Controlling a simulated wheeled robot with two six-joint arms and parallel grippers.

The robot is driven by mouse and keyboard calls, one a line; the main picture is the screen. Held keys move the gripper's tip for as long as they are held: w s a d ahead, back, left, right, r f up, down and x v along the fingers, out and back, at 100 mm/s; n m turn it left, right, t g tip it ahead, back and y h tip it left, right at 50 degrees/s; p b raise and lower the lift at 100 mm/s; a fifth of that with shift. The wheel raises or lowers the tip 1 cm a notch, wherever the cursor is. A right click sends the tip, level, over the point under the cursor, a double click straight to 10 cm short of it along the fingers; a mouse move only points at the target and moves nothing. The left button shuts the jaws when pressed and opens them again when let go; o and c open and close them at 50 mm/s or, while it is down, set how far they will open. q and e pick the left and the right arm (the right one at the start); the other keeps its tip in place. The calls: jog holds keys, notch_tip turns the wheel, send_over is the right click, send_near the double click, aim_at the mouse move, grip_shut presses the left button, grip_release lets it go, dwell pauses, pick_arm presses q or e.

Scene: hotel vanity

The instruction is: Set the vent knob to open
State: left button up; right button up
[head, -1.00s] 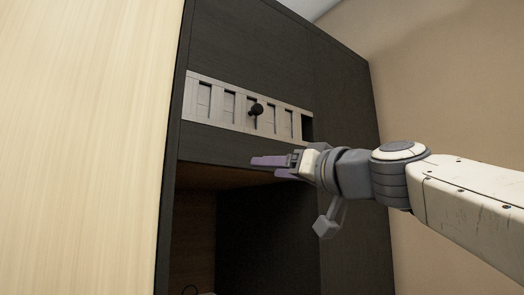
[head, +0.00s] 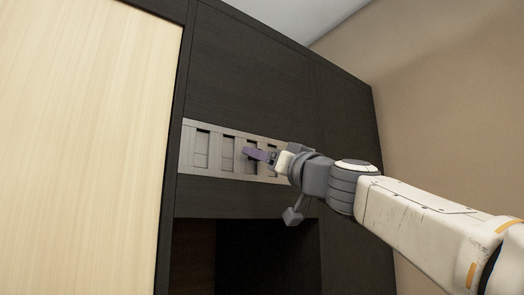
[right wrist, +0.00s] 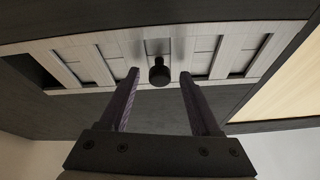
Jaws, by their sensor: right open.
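The vent panel (head: 214,158) is a pale grey slotted strip on the dark cabinet front; it also shows in the right wrist view (right wrist: 120,52). The vent knob (right wrist: 159,73) is small, round and black, and stands out from the panel near its middle. My right gripper (head: 256,154) is in front of the panel and hides the knob in the head view. In the right wrist view it is open, with one purple finger on each side of the knob and a visible gap to each. My left gripper is out of view.
An open dark recess (head: 240,250) lies below the panel. A pale wood panel (head: 80,150) fills the left side. A beige wall (head: 430,110) stands to the right of the cabinet (head: 240,60).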

jog(key=shift+w, duration=0.1)
grip_shut()
jog(key=shift+a, duration=0.1)
dwell(1.3)
